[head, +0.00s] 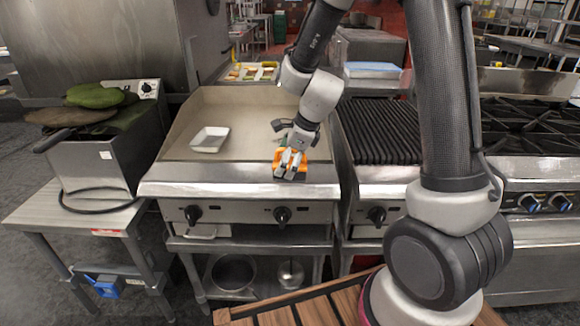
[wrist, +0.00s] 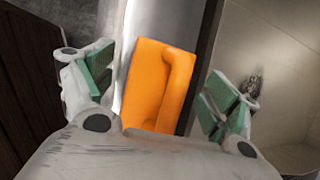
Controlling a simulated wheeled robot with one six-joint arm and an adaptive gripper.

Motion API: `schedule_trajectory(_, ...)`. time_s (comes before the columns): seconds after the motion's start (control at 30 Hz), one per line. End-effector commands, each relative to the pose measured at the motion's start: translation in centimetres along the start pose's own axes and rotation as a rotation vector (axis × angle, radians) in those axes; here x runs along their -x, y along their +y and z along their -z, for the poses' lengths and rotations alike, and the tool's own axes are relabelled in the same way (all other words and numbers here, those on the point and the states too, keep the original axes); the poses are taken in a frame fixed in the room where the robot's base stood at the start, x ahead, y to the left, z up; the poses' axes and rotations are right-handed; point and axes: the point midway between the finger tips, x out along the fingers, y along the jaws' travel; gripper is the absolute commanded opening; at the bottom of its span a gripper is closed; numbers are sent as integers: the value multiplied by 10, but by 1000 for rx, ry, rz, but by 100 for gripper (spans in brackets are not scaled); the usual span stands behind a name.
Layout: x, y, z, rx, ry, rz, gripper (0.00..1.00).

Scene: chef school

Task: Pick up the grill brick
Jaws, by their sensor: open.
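The grill brick is orange with a raised handle along its top; it lies on the steel front ledge of the flat griddle. In the wrist view the grill brick (wrist: 155,88) sits between the two green-padded fingers of my gripper (wrist: 155,85), with room on both sides. In the head view my gripper (head: 290,163) is over the grill brick (head: 287,172) and hides part of it. The jaws are open and do not hold it. I cannot tell the exact height of the fingertips above the ledge.
A white square dish (head: 210,139) stands on the griddle plate (head: 252,110), left of my gripper. A ribbed grill (head: 378,132) is to the right, then a gas range (head: 535,130). A fryer (head: 95,165) stands at the left. Knobs line the griddle front.

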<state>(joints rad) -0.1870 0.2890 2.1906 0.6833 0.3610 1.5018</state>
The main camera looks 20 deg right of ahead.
Motion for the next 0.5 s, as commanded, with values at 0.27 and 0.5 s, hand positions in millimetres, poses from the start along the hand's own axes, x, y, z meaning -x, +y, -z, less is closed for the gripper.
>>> schedule_trajectory(0.27,-8,0,0,1,0,1,88)
schedule_trajectory(0.5,-8,0,0,2,0,1,52)
